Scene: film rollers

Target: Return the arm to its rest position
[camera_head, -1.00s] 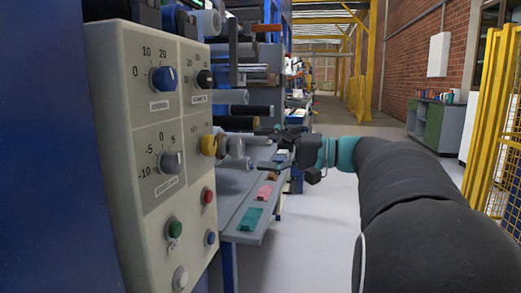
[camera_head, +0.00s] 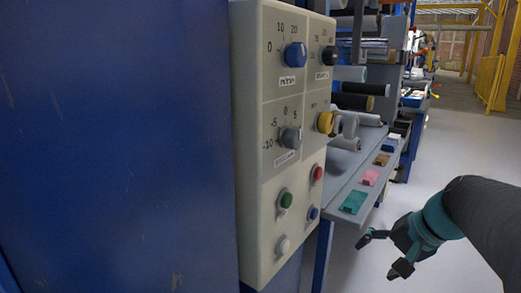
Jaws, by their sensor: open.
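My gripper (camera_head: 384,252) is at the lower right of the head view, at the end of my dark arm with a teal wrist. Its two dark fingers are spread apart and hold nothing. It hangs over the light floor, to the right of the control panel (camera_head: 252,190) and in front of the grey shelf (camera_head: 336,207), apart from both.
The panel carries a blue knob (camera_head: 295,55), a yellow knob (camera_head: 325,122) and several buttons. Rollers (camera_head: 362,89) jut out above the shelf, which bears small coloured pieces. A blue wall (camera_head: 110,150) fills the left. Floor (camera_head: 465,150) is clear toward the yellow fence (camera_head: 488,80).

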